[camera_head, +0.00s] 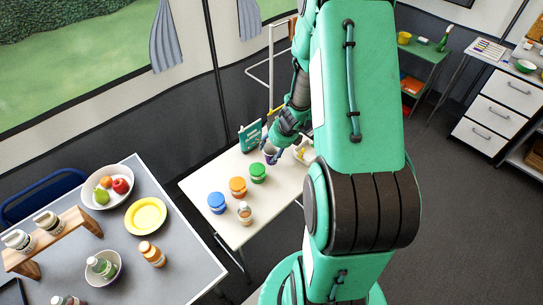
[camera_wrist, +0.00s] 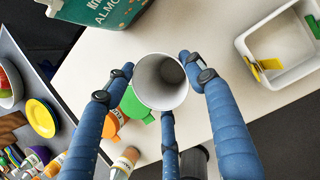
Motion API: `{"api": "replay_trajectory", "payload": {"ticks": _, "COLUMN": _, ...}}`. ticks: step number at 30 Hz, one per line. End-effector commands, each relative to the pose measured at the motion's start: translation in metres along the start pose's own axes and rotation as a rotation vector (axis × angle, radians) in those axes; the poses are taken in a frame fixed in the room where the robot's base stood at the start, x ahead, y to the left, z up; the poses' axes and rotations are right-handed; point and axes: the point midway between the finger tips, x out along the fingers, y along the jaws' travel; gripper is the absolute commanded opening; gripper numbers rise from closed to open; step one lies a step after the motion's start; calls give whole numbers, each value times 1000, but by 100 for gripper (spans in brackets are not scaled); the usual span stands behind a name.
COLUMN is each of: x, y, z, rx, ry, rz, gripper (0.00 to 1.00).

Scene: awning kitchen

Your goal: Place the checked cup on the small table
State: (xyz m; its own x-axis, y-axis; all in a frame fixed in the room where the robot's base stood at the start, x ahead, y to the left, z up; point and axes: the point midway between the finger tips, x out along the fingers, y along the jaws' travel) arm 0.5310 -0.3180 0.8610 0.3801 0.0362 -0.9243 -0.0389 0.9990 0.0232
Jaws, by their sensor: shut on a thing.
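A cup (camera_wrist: 162,82) with a pale grey inside sits mouth-up between the blue fingers of my gripper (camera_wrist: 160,72) in the wrist view. Its outer wall is mostly hidden there, so I cannot make out a checked pattern. In the head view the cup (camera_head: 270,154) shows small and partly covered below my gripper (camera_head: 276,146). My gripper is shut on it, over the back part of a cream-topped table (camera_head: 200,184). I cannot tell whether the cup's base touches the tabletop.
Green (camera_head: 258,173), orange (camera_head: 238,187) and blue (camera_head: 216,203) jars and a small bottle (camera_head: 244,213) stand in front. A teal carton (camera_head: 250,136) is left of the cup, a white bin (camera_wrist: 285,50) right. A grey table (camera_head: 180,267) with dishes is at left.

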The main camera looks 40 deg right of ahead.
Motion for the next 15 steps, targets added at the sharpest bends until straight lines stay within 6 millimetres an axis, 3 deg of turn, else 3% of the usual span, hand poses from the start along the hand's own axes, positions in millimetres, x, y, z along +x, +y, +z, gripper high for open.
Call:
{"api": "replay_trajectory", "payload": {"ticks": 10, "x": 1, "y": 0, "z": 0, "rx": 0, "ry": 0, "rz": 0, "gripper": 46}}
{"api": "replay_trajectory", "payload": {"ticks": 15, "x": 14, "y": 0, "z": -6, "rx": 0, "ry": 1, "rz": 1, "gripper": 46}}
